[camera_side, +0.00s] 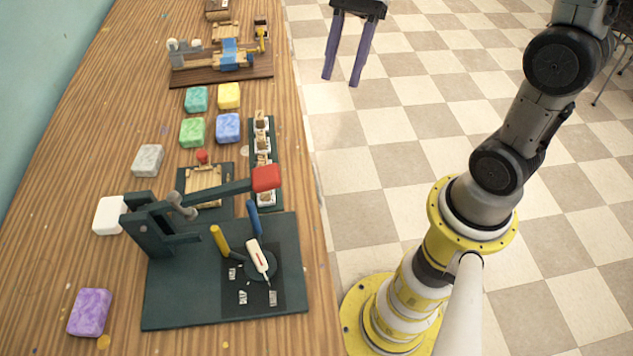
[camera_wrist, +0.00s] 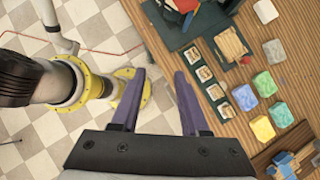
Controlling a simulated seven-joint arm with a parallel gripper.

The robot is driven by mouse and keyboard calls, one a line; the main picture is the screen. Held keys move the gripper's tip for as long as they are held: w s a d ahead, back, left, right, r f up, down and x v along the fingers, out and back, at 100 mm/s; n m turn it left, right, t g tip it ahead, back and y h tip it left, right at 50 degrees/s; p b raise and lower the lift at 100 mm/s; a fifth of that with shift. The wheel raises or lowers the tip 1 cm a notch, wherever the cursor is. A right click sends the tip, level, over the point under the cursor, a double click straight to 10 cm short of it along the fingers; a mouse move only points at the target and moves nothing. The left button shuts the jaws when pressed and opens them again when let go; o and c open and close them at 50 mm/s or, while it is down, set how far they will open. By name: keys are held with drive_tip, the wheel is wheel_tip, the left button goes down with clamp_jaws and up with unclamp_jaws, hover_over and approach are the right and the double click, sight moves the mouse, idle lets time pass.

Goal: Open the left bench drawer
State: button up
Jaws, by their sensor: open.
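My gripper (camera_side: 342,81) is open and empty at the top of the side view, beyond the bench's right edge and over the floor. Its two purple fingers point down and stand well apart; they also show in the wrist view (camera_wrist: 159,73). The wooden bench (camera_side: 112,118) runs along the left of the side view and the right of the wrist view (camera_wrist: 298,72). The left bench drawer and its handle cannot be made out in either view; the side view looks down on the bench top, so its front face is hidden.
On the bench stand a dark green press (camera_side: 160,285) with a red-ended lever, a tray of small stamps (camera_side: 252,147), several coloured soap bars (camera_side: 228,127) and a wooden fixture with blue parts (camera_side: 190,77). The checkered floor (camera_side: 400,120) around my gripper is clear.

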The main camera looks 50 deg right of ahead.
drive_tip(key=w+d+f+m+t+y, duration=0.1)
drive_tip(key=w+d+f+m+y, duration=0.5)
drive_tip(key=f, duration=0.4)
drive_tip(key=w+d+f+m+y, duration=0.3)
drive_tip(key=w+d+f+m, duration=0.25)
drive_tip(key=f+m, duration=0.4)
drive_tip(key=m+t+y, duration=0.3)
drive_tip(key=m+t, duration=0.5)
approach(317, 182)
drive_tip(key=x, duration=1)
drive_tip(key=shift+w+f, duration=0.1)
drive_tip(key=shift+f, duration=0.2)
clamp_jaws()
